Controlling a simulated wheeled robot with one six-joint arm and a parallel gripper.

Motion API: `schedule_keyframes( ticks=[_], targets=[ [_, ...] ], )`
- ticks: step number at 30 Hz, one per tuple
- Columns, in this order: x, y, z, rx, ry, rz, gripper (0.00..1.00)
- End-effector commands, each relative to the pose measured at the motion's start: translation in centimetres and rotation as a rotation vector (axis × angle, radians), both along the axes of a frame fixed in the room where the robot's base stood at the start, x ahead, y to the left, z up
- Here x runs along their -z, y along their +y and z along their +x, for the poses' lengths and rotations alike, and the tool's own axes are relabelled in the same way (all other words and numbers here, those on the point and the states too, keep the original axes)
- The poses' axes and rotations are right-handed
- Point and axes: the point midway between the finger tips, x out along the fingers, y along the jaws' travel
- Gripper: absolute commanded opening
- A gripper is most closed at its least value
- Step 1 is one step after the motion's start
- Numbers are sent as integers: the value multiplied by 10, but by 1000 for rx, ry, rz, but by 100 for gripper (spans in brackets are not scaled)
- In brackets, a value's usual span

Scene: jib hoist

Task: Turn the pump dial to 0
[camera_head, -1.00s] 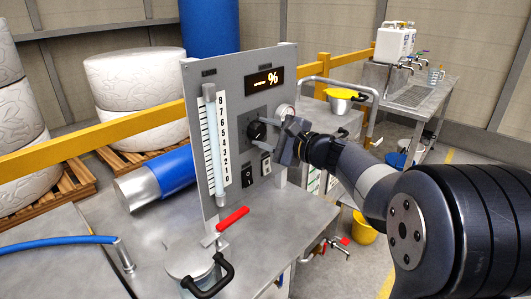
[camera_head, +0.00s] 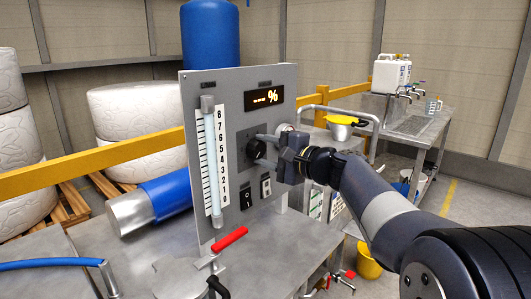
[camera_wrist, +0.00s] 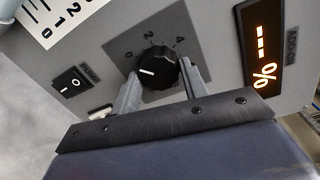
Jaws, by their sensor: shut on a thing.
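The pump dial (camera_head: 257,148) is a black knob on a dark square plate on the grey upright panel (camera_head: 199,160). In the wrist view, the knob (camera_wrist: 157,68) sits between the two grey fingers of my gripper (camera_wrist: 160,85). The gripper is shut on it, one finger on each side. The printed scale shows 0, 2 and 4. The knob's white mark points left, close to the 0; exact alignment is hard to tell. In the head view, my gripper (camera_head: 266,147) reaches the knob from the right.
A display (camera_head: 264,97) shows dashes and a percent sign above the dial. A black rocker switch (camera_wrist: 72,85) is beside it in the wrist view. A level gauge (camera_head: 213,160) stands left. A red-handled valve (camera_head: 229,240) is on the bench in front.

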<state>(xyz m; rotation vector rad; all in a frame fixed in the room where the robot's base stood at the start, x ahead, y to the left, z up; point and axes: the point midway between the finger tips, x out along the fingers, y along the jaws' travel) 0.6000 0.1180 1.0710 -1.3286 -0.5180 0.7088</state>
Motion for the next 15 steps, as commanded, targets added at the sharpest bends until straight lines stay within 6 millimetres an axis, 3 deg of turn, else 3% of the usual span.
schedule_keyframes(
  ticks=[4, 5, 12, 15],
  targets=[
    [1, 0, 0, -1, 0, -3, 19],
    [1, 0, 0, -1, 0, -3, 44],
    [0, 0, 0, -1, 0, -1, 64],
    [0, 0, 0, -1, 1, -1, 64]
  ],
)
